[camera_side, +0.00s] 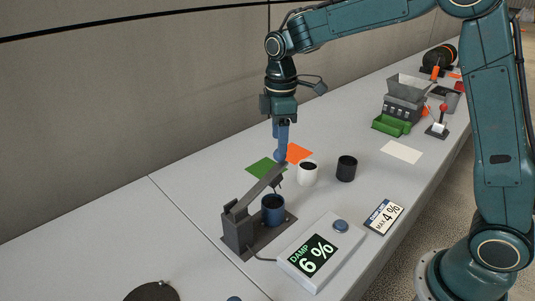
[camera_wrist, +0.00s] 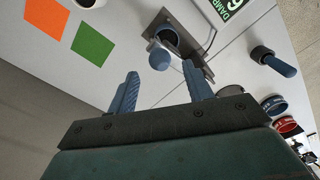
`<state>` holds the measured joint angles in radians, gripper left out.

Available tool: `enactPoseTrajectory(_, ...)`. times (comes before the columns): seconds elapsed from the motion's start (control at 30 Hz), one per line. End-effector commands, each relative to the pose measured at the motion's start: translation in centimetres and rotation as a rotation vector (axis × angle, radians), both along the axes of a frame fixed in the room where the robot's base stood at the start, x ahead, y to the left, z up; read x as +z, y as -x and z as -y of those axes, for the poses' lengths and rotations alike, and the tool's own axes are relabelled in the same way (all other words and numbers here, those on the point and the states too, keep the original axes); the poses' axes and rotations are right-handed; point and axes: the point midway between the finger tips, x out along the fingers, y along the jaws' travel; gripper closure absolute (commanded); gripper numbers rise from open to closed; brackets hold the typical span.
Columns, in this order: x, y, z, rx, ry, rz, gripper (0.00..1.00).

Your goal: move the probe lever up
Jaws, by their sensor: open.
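The probe lever (camera_side: 258,188) is a grey arm on a dark post, with a blue ball knob (camera_side: 280,156) at its free end. In the side view it slants up and right from the post, over a blue cup (camera_side: 272,212) on the dark base plate. Thin prongs hang under it near the cup's rim; I cannot tell how deep they reach. My gripper (camera_side: 282,146) points down at the knob, its fingers close to it. In the wrist view, my open fingers (camera_wrist: 160,69) stand either side of the knob (camera_wrist: 159,58), which is near the fingertips, not clamped.
The meter (camera_side: 318,255) reads DAMP 6 % and has a blue button (camera_side: 341,226). A card (camera_side: 384,217) reads MAX 4 %. A white cup (camera_side: 307,174), a black cup (camera_side: 346,168), a green square (camera_side: 261,169) and an orange square (camera_side: 299,153) are nearby.

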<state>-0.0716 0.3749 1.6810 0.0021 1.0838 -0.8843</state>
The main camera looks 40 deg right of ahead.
Motion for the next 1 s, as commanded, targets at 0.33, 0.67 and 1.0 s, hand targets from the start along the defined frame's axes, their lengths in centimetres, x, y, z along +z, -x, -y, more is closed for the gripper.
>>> enactPoseTrajectory(0.33, -3.6, 0.0, 0.0, 0.0, 0.0, -0.002, 0.49)
enactPoseTrajectory(0.67, -4.0, 0.0, 0.0, 0.0, 0.0, 0.0, 0.49)
enactPoseTrajectory(1.0, -4.0, 0.0, 0.0, 0.0, 0.0, 0.0, 1.0)
